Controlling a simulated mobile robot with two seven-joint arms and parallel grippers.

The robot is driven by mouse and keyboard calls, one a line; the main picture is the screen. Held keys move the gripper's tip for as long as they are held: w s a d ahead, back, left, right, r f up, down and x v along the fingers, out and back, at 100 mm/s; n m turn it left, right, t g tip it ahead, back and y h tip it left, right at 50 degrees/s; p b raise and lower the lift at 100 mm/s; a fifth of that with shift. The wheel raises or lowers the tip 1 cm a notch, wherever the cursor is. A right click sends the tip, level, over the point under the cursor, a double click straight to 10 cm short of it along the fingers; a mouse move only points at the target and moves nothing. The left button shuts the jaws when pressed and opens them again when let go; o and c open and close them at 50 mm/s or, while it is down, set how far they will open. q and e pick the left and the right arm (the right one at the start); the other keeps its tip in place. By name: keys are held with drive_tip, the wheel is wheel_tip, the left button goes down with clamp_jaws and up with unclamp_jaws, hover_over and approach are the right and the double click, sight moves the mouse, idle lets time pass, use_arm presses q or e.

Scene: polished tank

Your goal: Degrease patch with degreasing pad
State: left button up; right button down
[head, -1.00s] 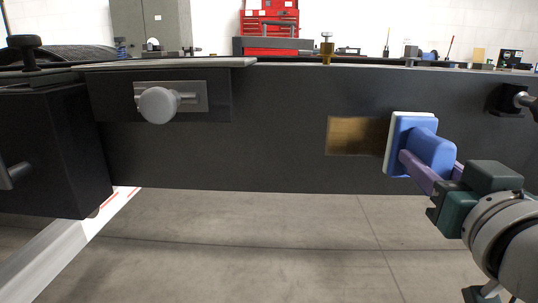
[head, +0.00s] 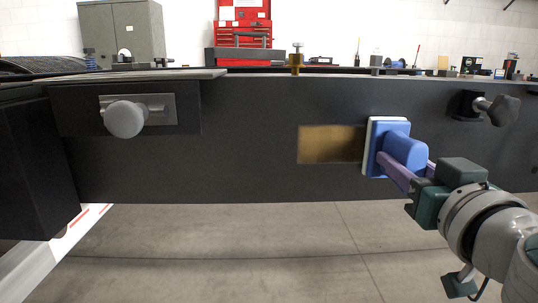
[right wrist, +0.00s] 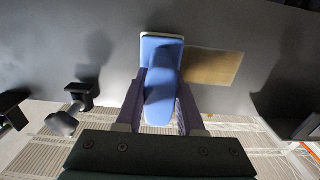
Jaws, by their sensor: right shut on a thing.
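The patch (head: 328,144) is a brownish-gold rectangle on the dark vertical side panel, right of the middle in the head view. It also shows in the right wrist view (right wrist: 214,67), to the right of the pad. The degreasing pad (head: 374,135) has a white face and a blue handle (head: 405,151). My right gripper (head: 404,166) is shut on the blue handle, seen from behind in the right wrist view (right wrist: 160,100). The pad's white face is turned to the panel, at the patch's right edge. I cannot tell whether it touches the panel. My left gripper is not in view.
A round grey knob (head: 125,119) sticks out from the panel at left. A dark clamp knob (head: 503,110) sticks out at right. A brass fitting (head: 296,62) stands on the top edge. A red tool chest (head: 242,35) stands behind. The floor below the panel is clear.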

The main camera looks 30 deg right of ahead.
drive_tip(key=shift+w+d, duration=0.25)
drive_tip(key=shift+w, duration=0.05)
idle(0.5)
drive_tip(key=shift+a, duration=0.1)
idle(0.4)
drive_tip(key=shift+w+a, duration=0.85)
drive_tip(key=shift+a, duration=0.5)
drive_tip(key=shift+w+a, duration=0.85)
drive_tip(key=shift+a, duration=0.5)
drive_tip(key=shift+w+a, duration=0.85)
drive_tip(key=shift+a, duration=0.5)
drive_tip(key=a, duration=0.5)
drive_tip(key=shift+w+a+r, duration=0.1)
drive_tip(key=shift+w, duration=0.25)
